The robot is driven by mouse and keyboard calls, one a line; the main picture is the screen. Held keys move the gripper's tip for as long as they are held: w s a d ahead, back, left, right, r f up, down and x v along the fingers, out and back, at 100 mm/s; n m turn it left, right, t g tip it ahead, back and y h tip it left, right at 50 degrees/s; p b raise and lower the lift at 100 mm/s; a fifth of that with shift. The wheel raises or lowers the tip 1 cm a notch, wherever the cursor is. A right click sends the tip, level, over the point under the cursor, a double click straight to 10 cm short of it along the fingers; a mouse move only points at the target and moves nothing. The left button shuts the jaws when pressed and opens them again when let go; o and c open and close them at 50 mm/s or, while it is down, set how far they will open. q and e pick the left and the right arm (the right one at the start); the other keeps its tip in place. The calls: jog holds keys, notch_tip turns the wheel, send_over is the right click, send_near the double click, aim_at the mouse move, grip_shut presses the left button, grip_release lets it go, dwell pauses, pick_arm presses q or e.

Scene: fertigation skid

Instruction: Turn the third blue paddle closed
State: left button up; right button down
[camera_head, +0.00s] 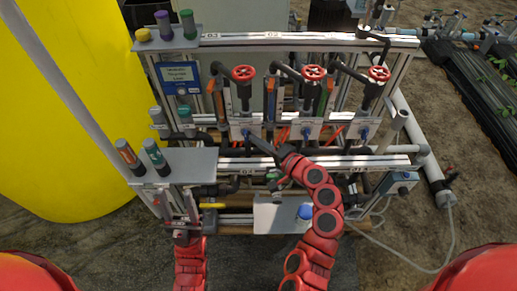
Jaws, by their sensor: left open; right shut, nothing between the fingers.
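Small blue paddles sit in a row on light plates across the middle of the skid: a left one (246,132), a middle one (305,131) and a right one (362,132). Their exact angles are too small to tell. My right gripper (256,141) reaches up and left from its red arm, shut and empty. Its tip is close to the left paddle; I cannot tell whether they touch. My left gripper (174,214) is low at the skid's left front, away from the paddles; its fingers are small and partly lost among the frame parts.
Red handwheels (314,73) stand above the paddles on dark pipes. The front metal rail (360,163) runs below the paddles. A grey shelf (178,168) with bottles is at left, beside a large yellow tank (65,110). A hose lies on the ground at right.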

jog(key=shift+s+a+f+m+y+b, duration=0.25)
jog(key=shift+f+m+y+b, duration=0.35)
jog(key=shift+b, duration=0.7)
jog(key=shift+w+a+r+t, duration=0.1)
jog(key=shift+a+r+t, duration=0.05)
jog(key=shift+t, duration=0.25)
jog(key=shift+b, duration=0.3)
